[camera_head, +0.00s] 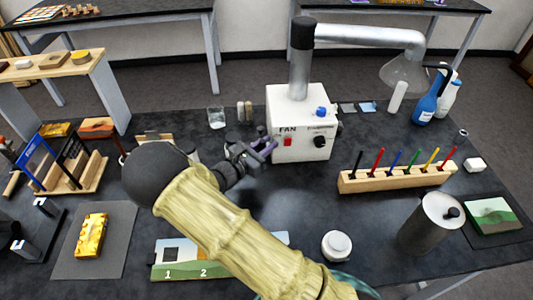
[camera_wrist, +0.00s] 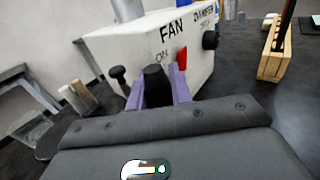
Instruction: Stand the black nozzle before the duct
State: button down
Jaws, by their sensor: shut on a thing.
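My gripper (camera_head: 263,147) is at the left front of the white fan box (camera_head: 300,112), its purple fingers close to the box. In the wrist view my gripper (camera_wrist: 160,92) is shut on the black nozzle (camera_wrist: 156,84), a dark tapered piece between the fingers. In the head view the nozzle is hidden or too small to make out. The duct's lower part (camera_wrist: 127,9) also shows in the wrist view.
A wooden rack (camera_head: 395,180) of coloured sticks stands right of the box. A grey canister (camera_head: 430,222) and a white round jar (camera_head: 336,246) are in front. Blue (camera_head: 425,107) and white bottles stand near the hood. A glass (camera_head: 216,117) is behind my gripper.

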jog(key=shift+f, duration=2)
jog(key=shift+f, duration=0.2)
jog(key=c, duration=1.3)
grip_release()
jog(key=shift+o, duration=0.2)
jog(key=shift+r, duration=0.1)
jog(key=shift+r, duration=0.15)
jog(key=b+v, duration=0.1)
jog(key=v, duration=1.1)
jog(key=shift+b, duration=0.3)
jog(key=shift+d, duration=0.1)
